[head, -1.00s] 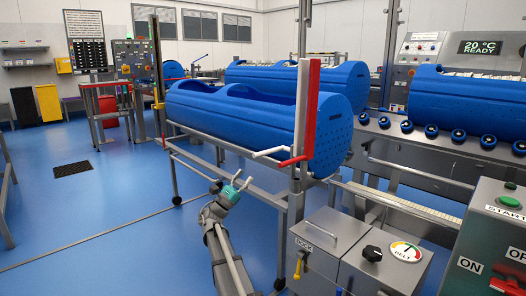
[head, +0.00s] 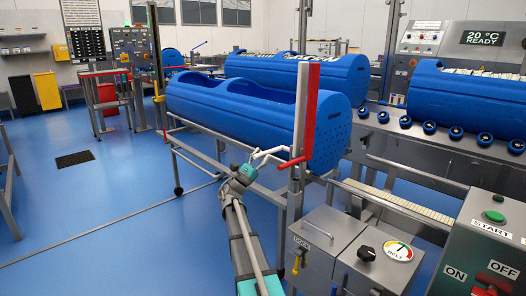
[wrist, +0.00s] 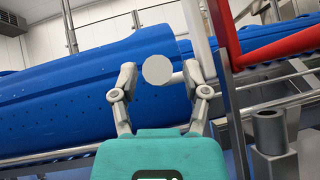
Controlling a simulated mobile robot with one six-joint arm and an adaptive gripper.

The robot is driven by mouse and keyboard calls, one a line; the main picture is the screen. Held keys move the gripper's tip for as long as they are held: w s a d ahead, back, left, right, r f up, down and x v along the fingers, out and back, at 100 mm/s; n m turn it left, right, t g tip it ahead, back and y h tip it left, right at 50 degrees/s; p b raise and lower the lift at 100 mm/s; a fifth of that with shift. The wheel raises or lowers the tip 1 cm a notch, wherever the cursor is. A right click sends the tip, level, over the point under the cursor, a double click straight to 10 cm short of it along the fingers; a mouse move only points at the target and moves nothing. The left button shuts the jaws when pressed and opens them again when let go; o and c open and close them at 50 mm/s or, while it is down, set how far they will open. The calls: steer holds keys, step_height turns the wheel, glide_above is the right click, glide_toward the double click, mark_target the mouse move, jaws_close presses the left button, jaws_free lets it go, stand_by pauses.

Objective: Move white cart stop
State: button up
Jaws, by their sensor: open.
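The white cart stop (head: 270,151) is a white bent lever on the post at the near end of the blue tub's cart (head: 212,156). In the wrist view its round white end (wrist: 158,69) faces me and appears between my two fingers. My gripper (head: 256,160) is open, with its fingers spread on either side of that end. I cannot tell whether either finger touches the lever. The rest of the white lever runs back to the right, partly behind the right finger.
A red lever (head: 291,163) and an upright red bar (head: 312,112) are close by on the right. The blue tub (head: 235,108) lies behind my gripper. A grey box with a dial (head: 367,253) stands front right.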

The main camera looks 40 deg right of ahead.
steer(key=shift+d+r, duration=0.2)
steer(key=shift+r, duration=0.05)
